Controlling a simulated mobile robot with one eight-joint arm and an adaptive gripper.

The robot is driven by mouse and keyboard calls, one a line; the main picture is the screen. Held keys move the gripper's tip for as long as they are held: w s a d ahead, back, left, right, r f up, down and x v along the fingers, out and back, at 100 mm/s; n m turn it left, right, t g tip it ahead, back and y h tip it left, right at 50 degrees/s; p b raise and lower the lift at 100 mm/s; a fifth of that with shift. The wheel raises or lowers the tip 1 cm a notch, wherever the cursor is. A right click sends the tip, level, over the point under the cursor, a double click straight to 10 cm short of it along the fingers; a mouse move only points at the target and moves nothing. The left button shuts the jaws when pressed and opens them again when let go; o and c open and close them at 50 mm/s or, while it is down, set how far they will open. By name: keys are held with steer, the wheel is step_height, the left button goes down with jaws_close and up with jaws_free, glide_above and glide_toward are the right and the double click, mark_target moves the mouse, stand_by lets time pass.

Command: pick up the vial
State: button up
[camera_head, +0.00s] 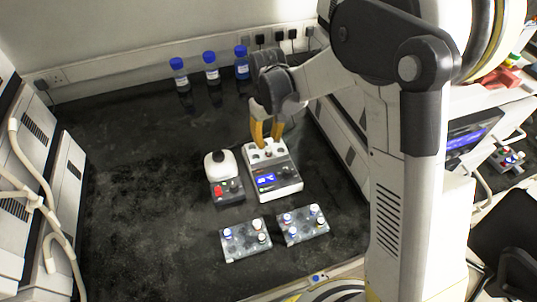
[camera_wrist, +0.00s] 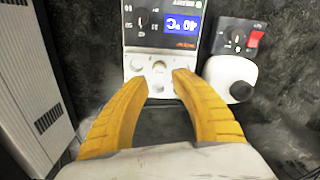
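My gripper (camera_head: 267,143) is over the back end of a white heater device (camera_head: 283,181) with a blue display. In the wrist view my gripper (camera_wrist: 165,82) is open, with its two yellow fingers apart and nothing held between them. Just ahead of the fingertips, a small round pale top (camera_wrist: 159,66) sits in the heater's white block; it looks like a vial, but I cannot be sure. Other small vials stand in two clear racks, the left rack (camera_head: 245,253) and the right rack (camera_head: 303,236), with white and blue caps. Which vial is meant is not clear.
A white and grey device (camera_head: 222,168) with a red switch (camera_head: 218,190) and a round black top stands just left of the heater. Several blue-capped bottles (camera_head: 211,70) line the back wall. White equipment flanks both sides. The dark bench (camera_head: 140,190) is clear at left.

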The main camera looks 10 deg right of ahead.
mark_target(269, 149)
step_height(269, 149, down, 6)
steer(key=b, duration=0.3)
steer(key=shift+s+d+r, duration=0.1)
steer(key=shift+s+r, duration=0.05)
steer(key=shift+r, duration=0.15)
jaws_close()
steer(key=shift+r, duration=0.1)
